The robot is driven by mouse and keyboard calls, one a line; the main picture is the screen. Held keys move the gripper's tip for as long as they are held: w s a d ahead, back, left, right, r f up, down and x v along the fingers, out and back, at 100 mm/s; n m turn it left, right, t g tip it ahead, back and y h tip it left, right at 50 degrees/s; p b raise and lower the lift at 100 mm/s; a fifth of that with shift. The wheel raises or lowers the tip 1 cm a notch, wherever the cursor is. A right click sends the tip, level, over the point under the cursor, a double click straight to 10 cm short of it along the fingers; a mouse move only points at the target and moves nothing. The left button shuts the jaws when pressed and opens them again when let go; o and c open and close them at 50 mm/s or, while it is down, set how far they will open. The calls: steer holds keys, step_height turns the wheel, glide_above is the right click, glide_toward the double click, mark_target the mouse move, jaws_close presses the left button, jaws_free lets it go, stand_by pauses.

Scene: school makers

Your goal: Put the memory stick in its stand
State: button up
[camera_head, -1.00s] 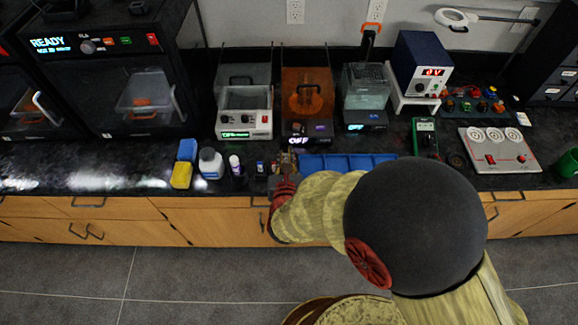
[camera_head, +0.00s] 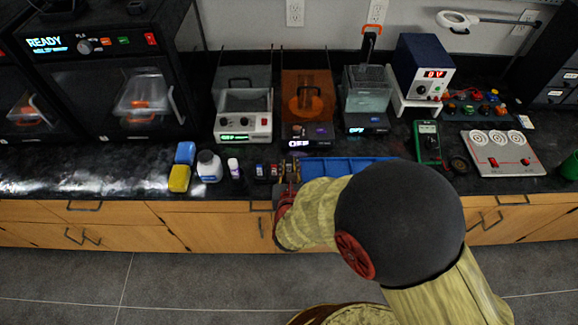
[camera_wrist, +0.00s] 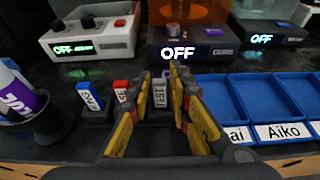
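In the wrist view, a grey memory stick (camera_wrist: 160,95) with a TEST label stands upright between the yellow fingers of my gripper (camera_wrist: 160,84). The fingers are apart on its left and right, with narrow gaps seeming to show; contact is hard to judge. A blue stick (camera_wrist: 90,96) and a red stick (camera_wrist: 121,90) stand upright to its left in dark stands (camera_wrist: 97,114). The foot of the grey stick is dark and partly hidden, so its seating is unclear. In the head view my gripper (camera_head: 291,168) is at the counter's front, right of the red stick (camera_head: 274,170).
A blue divided tray (camera_head: 340,166) with name labels lies close on the right. A white-and-purple bottle (camera_wrist: 18,92) in a dark holder stands on the left. Machines line the back, including an orange-covered one (camera_head: 307,100). The counter's front edge is just below my gripper.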

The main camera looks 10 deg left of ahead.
steer(key=shift+r, duration=0.1)
steer(key=p+v, duration=0.3)
steer(key=v, duration=0.9)
steer(key=shift+p, duration=0.3)
